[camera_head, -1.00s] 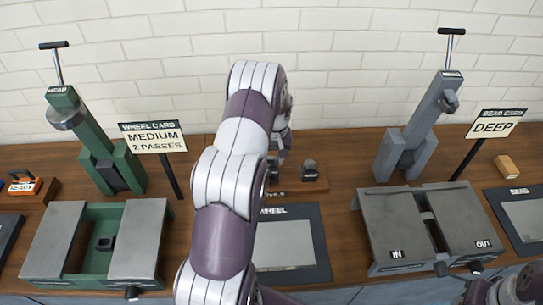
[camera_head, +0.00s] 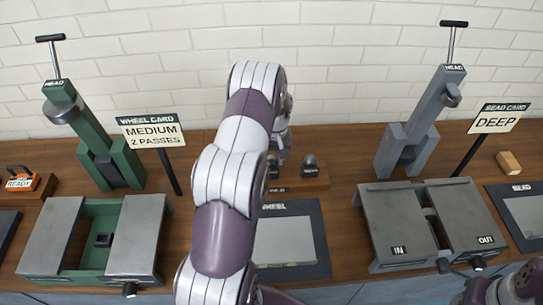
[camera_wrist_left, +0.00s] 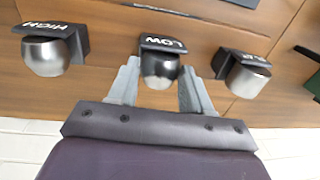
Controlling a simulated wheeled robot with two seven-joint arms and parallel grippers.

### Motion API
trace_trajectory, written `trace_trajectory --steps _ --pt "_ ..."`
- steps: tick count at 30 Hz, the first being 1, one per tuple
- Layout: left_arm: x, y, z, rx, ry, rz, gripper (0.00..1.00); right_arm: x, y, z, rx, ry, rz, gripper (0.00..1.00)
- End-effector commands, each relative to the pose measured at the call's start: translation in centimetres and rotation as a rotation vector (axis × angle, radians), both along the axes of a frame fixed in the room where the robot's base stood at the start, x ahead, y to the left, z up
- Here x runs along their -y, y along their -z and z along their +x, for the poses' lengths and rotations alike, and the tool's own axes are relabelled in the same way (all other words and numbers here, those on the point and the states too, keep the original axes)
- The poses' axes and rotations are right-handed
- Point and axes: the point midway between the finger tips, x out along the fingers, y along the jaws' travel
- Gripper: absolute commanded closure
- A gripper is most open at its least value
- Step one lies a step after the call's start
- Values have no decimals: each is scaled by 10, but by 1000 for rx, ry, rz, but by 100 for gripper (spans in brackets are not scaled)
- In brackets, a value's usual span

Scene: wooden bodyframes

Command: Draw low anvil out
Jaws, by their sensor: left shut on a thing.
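The low anvil (camera_wrist_left: 160,68) is a dark block with a rounded metal end and the label LOW, in the middle of the left wrist view. My left gripper (camera_wrist_left: 157,78) is shut on it, one finger on each side. The anvil marked HIGH (camera_wrist_left: 46,55) stands to its left, and another anvil (camera_wrist_left: 247,78) with a partly hidden label stands to its right. In the head view my left arm hides the gripper and most of the anvil row; one dark anvil (camera_head: 309,166) shows right of the arm. My right gripper is not clearly seen.
A green wheel machine (camera_head: 107,150) stands at left and a grey bead machine (camera_head: 405,145) at right. Signs read MEDIUM 2 PASSES (camera_head: 152,135) and DEEP (camera_head: 494,122). A wheel plate (camera_head: 284,242) lies between them. A brick wall closes the back.

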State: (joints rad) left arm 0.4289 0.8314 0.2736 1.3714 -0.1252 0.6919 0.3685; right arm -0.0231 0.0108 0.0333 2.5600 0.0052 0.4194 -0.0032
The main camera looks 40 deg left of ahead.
Motion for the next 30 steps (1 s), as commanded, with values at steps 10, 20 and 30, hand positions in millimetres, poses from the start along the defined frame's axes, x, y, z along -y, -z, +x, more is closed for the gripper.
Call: trace_trajectory --steps 10,20,30 --pt "0 0 0 1 0 1 21 0 0 0 0 0 0 57" --pt "2 -43 4 6 -1 2 21 0 13 0 0 0 0 57" --pt "8 -126 6 1 0 1 21 0 -2 0 1 0 0 57"
